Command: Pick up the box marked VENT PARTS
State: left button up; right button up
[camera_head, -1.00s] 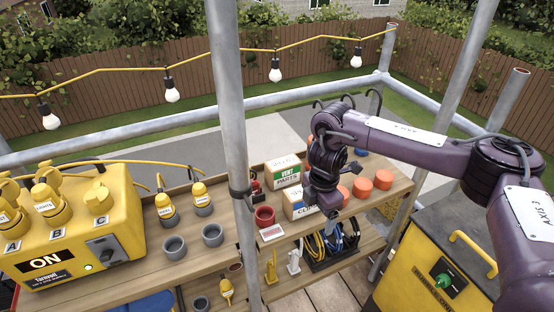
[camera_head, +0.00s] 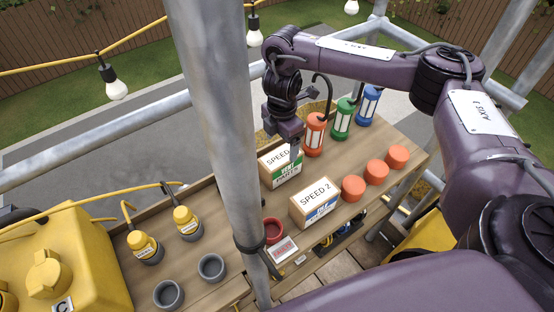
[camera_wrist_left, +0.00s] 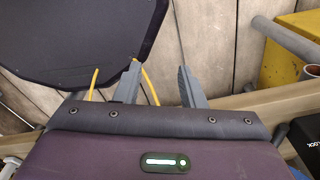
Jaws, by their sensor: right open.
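A similar box with a blue label, SPEED 2 (camera_head: 316,203), stands just in front. Orange cups (camera_head: 376,172) and red, green and blue canisters (camera_head: 342,118) stand to the right. A grey pole (camera_head: 230,130) rises left of the boxes. A red cup (camera_head: 273,230) is nearby.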

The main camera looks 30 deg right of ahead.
aim_at(281, 155)
jog(key=shift+s+f, duration=0.15)
jog(key=shift+f, duration=0.45)
jog(key=shift+s+f, duration=0.1)
jog(key=shift+f, duration=0.3)
notch_tip(281, 155, down, 3)
jog(key=shift+a+f, duration=0.1)
jog(key=shift+f+p, duration=0.3)
jog(key=shift+f, duration=0.15)
jog(key=shift+c, duration=0.3)
jog(key=c, duration=1.2)
pick_arm(q)
jog(key=shift+w+r, duration=0.15)
jog(key=shift+w, duration=0.3)
pick_arm(e)
jog(key=shift+r, duration=0.1)
jog(key=shift+c, duration=0.2)
jog(key=shift+r, duration=0.1)
